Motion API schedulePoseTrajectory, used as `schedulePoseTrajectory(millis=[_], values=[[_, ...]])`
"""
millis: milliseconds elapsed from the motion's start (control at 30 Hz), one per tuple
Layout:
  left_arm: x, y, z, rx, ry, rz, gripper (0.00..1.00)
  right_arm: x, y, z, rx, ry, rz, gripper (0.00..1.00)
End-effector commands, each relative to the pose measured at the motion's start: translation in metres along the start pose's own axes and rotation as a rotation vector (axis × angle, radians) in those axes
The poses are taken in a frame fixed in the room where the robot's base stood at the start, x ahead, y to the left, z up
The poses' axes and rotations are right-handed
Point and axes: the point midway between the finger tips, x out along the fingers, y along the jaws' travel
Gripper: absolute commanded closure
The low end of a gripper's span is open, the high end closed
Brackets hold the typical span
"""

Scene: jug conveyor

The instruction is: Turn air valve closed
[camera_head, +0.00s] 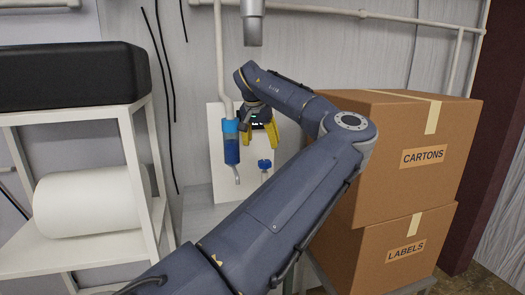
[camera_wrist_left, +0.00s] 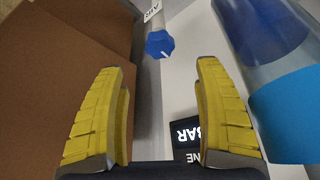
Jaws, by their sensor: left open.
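The air valve has a small blue knob (camera_head: 264,164) on a pale vertical pipe in front of a white panel (camera_head: 219,178). In the left wrist view the knob lies beyond the gap between the fingertips (camera_wrist_left: 160,68), apart from both. My right gripper is not in view.
A blue transparent filter bowl (camera_head: 231,150) hangs close left of the knob. A dark BAR display (camera_wrist_left: 188,135) sits on the panel. Cardboard boxes (camera_head: 395,221) stand stacked at right. A white shelf (camera_head: 127,150) with a white roll (camera_head: 90,200) stands at left.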

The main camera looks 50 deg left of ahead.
Motion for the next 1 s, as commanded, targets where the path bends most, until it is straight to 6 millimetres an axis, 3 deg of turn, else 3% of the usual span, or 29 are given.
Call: schedulePoseTrajectory(millis=[200, 767, 867, 1000], values=[[-0.014, 0.0, 0.0, 0.0, -0.001, 0.0, 0.3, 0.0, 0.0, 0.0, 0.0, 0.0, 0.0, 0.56], [-0.017, 0.001, -0.002, -0.002, 0.007, -0.006, 0.3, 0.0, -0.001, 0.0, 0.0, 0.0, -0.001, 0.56], [-0.025, 0.003, -0.015, -0.018, 0.047, -0.036, 0.3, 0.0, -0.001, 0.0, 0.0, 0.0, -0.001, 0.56], [-0.054, 0.017, -0.06, -0.079, 0.195, -0.122, 0.3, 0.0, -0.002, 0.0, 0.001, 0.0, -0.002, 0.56]])
